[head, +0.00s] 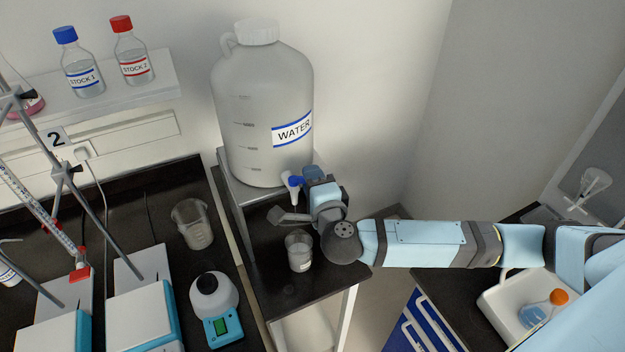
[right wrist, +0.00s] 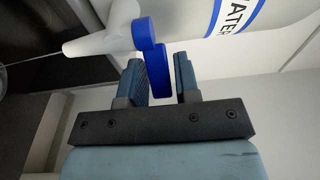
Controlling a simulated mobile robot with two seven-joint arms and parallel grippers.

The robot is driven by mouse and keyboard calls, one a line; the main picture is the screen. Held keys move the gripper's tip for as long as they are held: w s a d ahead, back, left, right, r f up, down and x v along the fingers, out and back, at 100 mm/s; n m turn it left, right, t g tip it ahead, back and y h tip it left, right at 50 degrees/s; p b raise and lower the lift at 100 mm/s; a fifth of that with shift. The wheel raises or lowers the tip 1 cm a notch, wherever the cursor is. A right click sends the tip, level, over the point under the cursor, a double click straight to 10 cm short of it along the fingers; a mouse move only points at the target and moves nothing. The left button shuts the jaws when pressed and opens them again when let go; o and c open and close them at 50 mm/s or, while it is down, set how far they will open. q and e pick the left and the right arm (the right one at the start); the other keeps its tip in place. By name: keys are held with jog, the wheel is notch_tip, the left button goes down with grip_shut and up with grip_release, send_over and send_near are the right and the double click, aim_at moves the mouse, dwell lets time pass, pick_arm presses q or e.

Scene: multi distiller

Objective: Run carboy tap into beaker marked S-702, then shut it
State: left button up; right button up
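The white carboy (head: 240,110) labelled WATER stands on a raised stand. Its tap (head: 293,184) has a white spout (right wrist: 95,38) and a blue handle (right wrist: 157,68). My right gripper (head: 309,179) is at the tap. In the right wrist view its fingers (right wrist: 163,80) are apart, with the blue handle between them, nearer the left finger. A gap shows beside the right finger. A thin line like a water stream leaves the spout. A small beaker (head: 299,252) stands below the tap; its label is unreadable. My left gripper is not in view.
Another beaker (head: 192,225) stands on the dark bench left of the stand, near a blue-white device (head: 216,312). Burette stands are further left. Stock bottles (head: 80,65) sit on the shelf. A white tray (head: 495,303) holds an orange-capped flask at lower right.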

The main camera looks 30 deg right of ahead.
grip_shut()
jog(key=n+y+p, duration=0.1)
jog(key=n+y, duration=0.1)
jog(key=y, duration=0.1)
jog(key=w+n+y+p, duration=0.1)
jog(key=n+y, duration=0.1)
jog(key=y, duration=0.1)
jog(key=w+n+y+p, duration=0.1)
jog(key=n+y, duration=0.1)
jog(key=y, duration=0.1)
jog(key=shift+d+g+p, duration=0.3)
jog(key=shift+g+p, duration=0.05)
jog(key=shift+g, duration=0.05)
jog(key=shift+o, duration=1.9)
grip_release()
jog(key=shift+s, duration=0.1)
